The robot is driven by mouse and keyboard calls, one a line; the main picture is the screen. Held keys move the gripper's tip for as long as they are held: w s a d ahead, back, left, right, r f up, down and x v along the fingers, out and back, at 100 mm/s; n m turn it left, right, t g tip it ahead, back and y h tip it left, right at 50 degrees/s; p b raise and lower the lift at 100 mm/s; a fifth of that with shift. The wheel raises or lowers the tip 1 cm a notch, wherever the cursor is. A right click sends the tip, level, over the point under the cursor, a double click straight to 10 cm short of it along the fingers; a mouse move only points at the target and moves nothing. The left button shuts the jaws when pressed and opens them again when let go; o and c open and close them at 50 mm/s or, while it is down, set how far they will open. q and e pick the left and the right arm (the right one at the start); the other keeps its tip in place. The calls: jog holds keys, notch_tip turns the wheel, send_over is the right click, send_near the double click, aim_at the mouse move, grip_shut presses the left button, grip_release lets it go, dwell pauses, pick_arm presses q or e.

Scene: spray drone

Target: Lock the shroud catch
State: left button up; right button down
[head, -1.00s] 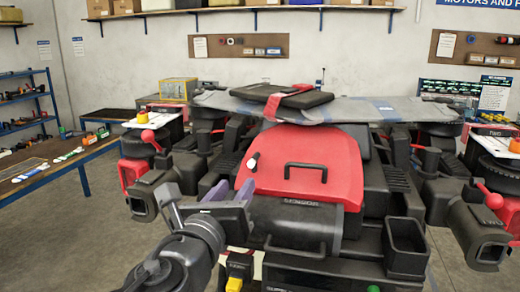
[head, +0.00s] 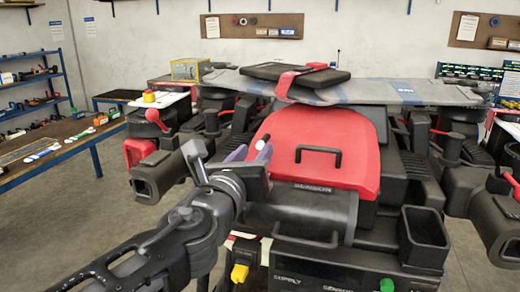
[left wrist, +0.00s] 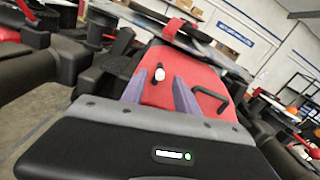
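The red shroud (head: 330,150) covers the middle of the drone and carries a black bar handle (head: 318,152). The shroud catch (head: 261,144), a small black lever with a white tip, sits at its left side; it also shows in the left wrist view (left wrist: 159,76). My left gripper (head: 250,155) is close to the catch in the head view. In the left wrist view its two purple fingers (left wrist: 160,90) are apart, with the catch beyond and between them, and nothing is held. Whether a finger touches the catch I cannot tell. My right gripper is out of view.
A grey panel (head: 410,92) with a black pad (head: 295,75) lies across the top of the drone. A black sensor cylinder (head: 310,208) and an open black box (head: 424,238) are at the front. A workbench (head: 60,150) stands at the left.

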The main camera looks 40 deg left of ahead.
aim_at(259, 146)
pick_arm(q)
jog(key=shift+x, duration=2.3)
jog(key=shift+s, duration=0.1)
jog(key=shift+c, duration=0.3)
grip_shut()
